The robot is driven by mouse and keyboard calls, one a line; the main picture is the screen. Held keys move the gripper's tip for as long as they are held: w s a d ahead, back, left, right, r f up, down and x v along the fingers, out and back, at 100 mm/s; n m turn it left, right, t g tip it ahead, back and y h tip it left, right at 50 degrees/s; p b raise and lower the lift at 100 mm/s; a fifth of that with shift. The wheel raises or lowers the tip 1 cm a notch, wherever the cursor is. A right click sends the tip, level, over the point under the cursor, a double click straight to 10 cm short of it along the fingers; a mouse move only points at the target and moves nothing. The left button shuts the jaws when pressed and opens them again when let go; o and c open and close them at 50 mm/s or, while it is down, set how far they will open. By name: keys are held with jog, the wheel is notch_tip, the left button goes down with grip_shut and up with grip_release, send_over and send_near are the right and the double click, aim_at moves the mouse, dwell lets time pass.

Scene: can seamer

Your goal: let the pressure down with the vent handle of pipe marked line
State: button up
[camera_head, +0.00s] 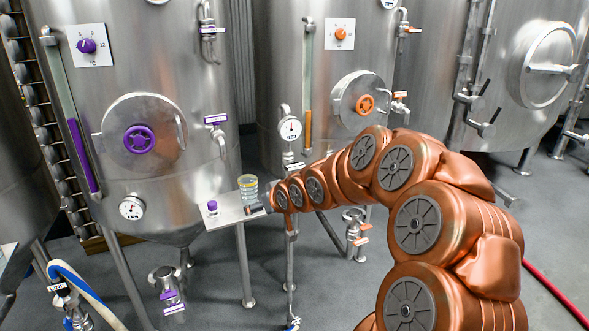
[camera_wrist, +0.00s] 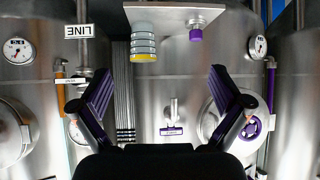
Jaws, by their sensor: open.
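In the wrist view, which shows the scene upside down, a white LINE plate (camera_wrist: 80,31) hangs on a vertical pipe (camera_wrist: 83,58) left of the gripper. A small white tag (camera_wrist: 72,81), too small to read, sits below it. The pipe also shows in the head view (camera_head: 285,112) between the two front tanks, with a round gauge (camera_head: 290,128) and a tag (camera_head: 294,165). I cannot clearly make out its vent handle. My gripper (camera_wrist: 166,80) is open and empty, its left finger overlapping part of the pipe; its tip is by the small shelf in the head view (camera_head: 262,205).
The purple-fitted tank (camera_head: 165,60) and orange-fitted tank (camera_head: 285,60) stand behind. Another pipe with a blue hose (camera_head: 75,275) bears a LINE-like tag. A red hose (camera_head: 555,290) lies right.

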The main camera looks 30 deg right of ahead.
jog(key=w+d+t, duration=0.4)
jog(key=w+d, duration=0.3)
jog(key=d, duration=0.2)
jog(key=m+t+h+b, duration=0.1)
jog(key=t+h, duration=0.1)
jog(key=t, duration=0.1)
send_near(297, 167)
jog(key=w, duration=0.3)
jog(key=shift+w+d+p, duration=0.2)
jog(key=shift+w+p, duration=0.1)
jog(key=shift+w, duration=1.05)
jog(key=shift+w+d+p, duration=0.2)
jog(key=shift+w+p, duration=0.05)
jog(key=shift+w, duration=1.1)
jog(key=shift+w+d+p, duration=0.15)
jog(key=shift+w+p, duration=0.15)
jog(key=shift+w, duration=1)
jog(key=shift+a, duration=0.1)
jog(key=c, duration=1.1)
